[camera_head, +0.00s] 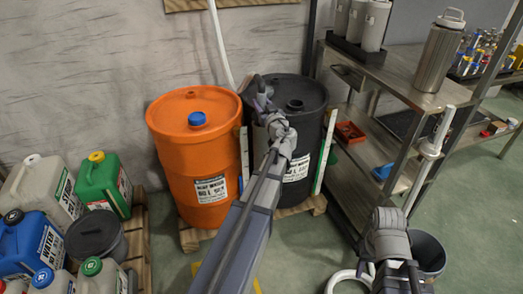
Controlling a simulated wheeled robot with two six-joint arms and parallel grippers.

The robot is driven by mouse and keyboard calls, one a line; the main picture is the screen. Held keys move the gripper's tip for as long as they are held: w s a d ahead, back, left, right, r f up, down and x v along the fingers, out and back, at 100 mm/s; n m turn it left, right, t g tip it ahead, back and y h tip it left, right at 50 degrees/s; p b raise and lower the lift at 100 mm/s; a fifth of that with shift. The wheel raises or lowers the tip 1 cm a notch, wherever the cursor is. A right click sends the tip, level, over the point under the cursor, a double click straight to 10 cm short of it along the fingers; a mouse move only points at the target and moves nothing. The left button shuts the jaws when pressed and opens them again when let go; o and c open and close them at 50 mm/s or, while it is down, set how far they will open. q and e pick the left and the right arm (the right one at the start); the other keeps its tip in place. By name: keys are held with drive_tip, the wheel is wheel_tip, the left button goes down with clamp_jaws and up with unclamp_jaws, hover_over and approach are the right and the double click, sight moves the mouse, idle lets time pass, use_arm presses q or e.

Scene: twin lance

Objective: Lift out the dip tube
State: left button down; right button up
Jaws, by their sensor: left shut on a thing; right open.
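I cannot tell which tube is the dip tube.
An orange drum (195,150) with a blue cap stands left of the black drum on a pallet. Several canisters (104,185) fill the lower left. A metal shelf (400,90) with a steel flask (440,50) stands at the right. A white hose loop (345,280) lies near the bottom.

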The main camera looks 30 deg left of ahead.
wheel_tip(320, 180, up, 20)
drive_tip(key=p, duration=1.8)
drive_tip(key=shift+f+p, duration=0.2)
drive_tip(key=shift+p, duration=0.2)
wheel_tip(320, 180, up, 22)
drive_tip(key=p, duration=2.2)
wheel_tip(320, 180, up, 16)
drive_tip(key=p, duration=1.6)
